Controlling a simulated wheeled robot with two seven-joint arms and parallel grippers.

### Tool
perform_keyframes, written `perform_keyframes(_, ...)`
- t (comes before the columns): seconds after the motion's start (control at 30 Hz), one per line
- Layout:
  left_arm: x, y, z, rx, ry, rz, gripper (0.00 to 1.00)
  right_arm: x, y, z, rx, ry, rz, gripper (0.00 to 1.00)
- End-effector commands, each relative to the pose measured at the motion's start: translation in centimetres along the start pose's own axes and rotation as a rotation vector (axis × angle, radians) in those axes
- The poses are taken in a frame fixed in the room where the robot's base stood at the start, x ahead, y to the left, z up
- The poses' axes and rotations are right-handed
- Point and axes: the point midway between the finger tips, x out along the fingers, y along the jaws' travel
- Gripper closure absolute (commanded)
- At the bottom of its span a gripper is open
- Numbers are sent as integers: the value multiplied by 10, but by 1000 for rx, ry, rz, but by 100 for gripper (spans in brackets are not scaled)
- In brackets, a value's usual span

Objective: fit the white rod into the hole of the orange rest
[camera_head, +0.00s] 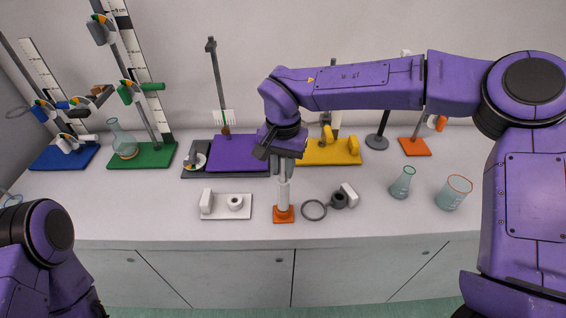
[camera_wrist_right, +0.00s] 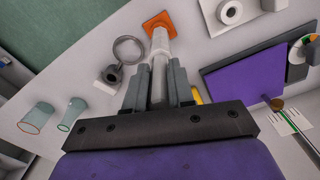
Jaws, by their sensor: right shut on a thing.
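My right gripper (camera_head: 284,174) points down and is shut on the upper part of the rod. In the right wrist view the rod (camera_wrist_right: 160,42) runs from between the gripper fingers (camera_wrist_right: 159,90) towards the orange rest (camera_wrist_right: 157,21). Its lower end meets the rest in the picture. The hole is hidden, so I cannot tell whether the rod's end is in it or just over it. My left gripper is out of view.
A white plate with a block and ring (camera_head: 228,213) lies left of the rest. A ring clamp (camera_head: 315,210) lies close on its right. Stands on coloured bases line the back. The bench front edge is near.

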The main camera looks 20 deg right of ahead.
Motion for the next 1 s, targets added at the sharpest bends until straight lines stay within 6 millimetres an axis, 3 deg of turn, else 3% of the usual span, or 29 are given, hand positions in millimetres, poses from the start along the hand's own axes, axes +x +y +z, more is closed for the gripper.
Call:
perform_keyframes(0.47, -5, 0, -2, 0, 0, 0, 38, 1, 0, 0, -1, 0, 0, 94)
perform_keyframes(0.5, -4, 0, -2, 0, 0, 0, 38, 2, 0, 0, -1, 1, 0, 67)
perform_keyframes(0.57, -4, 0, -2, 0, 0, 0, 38, 2, 0, 0, -1, 1, 0, 48)
perform_keyframes(0.87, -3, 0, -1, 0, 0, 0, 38, 2, 0, 0, -1, 1, 0, 47)
perform_keyframes(1.0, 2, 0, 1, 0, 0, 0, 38, -16, -1, 0, -1, 3, -3, 47)
